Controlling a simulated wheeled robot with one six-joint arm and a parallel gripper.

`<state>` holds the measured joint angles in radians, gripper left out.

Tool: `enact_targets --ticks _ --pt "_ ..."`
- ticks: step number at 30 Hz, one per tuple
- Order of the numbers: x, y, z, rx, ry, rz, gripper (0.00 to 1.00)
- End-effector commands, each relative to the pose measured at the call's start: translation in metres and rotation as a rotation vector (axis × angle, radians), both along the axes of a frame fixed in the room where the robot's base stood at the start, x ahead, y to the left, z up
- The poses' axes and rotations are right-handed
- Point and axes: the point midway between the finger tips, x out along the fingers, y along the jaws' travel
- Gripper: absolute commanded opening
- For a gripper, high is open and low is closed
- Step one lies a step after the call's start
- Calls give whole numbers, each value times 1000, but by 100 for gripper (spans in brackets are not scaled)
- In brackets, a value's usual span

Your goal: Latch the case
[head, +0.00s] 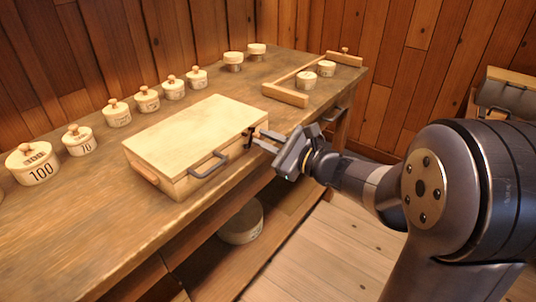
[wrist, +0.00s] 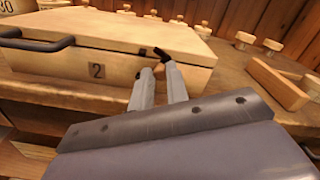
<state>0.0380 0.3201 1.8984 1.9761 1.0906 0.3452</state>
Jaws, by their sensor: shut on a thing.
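The case (head: 190,130) is a pale wooden box on the workbench with its lid down flat. A dark handle (head: 208,166) is on its front, and the wrist view shows the case front (wrist: 110,65) marked "2". A small dark latch (wrist: 162,54) is at the right end of the front. My gripper (head: 262,141) reaches in from the right, and its two fingertips (wrist: 159,70) are shut on the latch. The fingers hide part of it, so I cannot tell whether it is fastened.
Several lidded wooden pots, such as the one marked 100 (head: 33,166), line the bench's left and back. A wooden rail frame (head: 287,95) with small spools (head: 306,80) stands to the right of the case. A round container (head: 241,222) sits on the shelf below.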

Motion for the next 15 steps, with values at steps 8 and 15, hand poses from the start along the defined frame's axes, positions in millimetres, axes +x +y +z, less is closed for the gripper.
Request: enact_targets --ticks 8,15 --pt "-5 4 -1 -145 -192 0 0" --pt "-9 7 3 -233 -306 0 0"
